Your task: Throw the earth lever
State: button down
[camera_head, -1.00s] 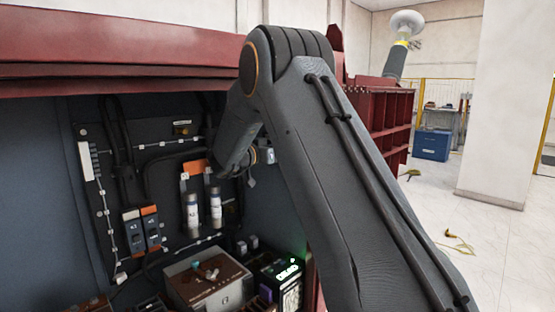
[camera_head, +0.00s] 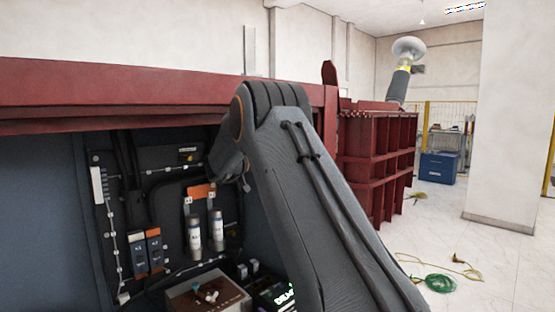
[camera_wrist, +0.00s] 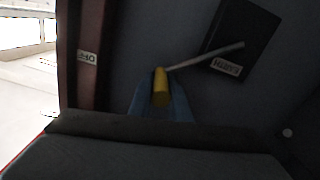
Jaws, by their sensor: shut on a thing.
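In the wrist view, the earth lever (camera_wrist: 205,57) is a thin metal rod with a yellow grip at its end. It runs from a dark box (camera_wrist: 243,32) with an upside-down label reading EARTH (camera_wrist: 226,67). The blue fingers of my gripper (camera_wrist: 160,97) stand on either side of the yellow grip and are shut on it. In the head view, my arm covers the lever and the gripper.
A dark red frame post (camera_wrist: 87,50) with a label stands left of the lever in the wrist view. The open cabinet (camera_head: 150,105) holds cylindrical fuses (camera_head: 194,232), breakers (camera_head: 147,252) and a box (camera_head: 207,298). A green cable coil (camera_head: 440,283) lies on the floor.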

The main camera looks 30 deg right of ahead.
jog(key=shift+f, duration=0.15)
jog(key=c, duration=1.6)
grip_release()
jog(key=shift+c, duration=0.2)
jog(key=b+v, duration=0.3)
jog(key=v, duration=0.5)
jog(key=shift+d, duration=0.1)
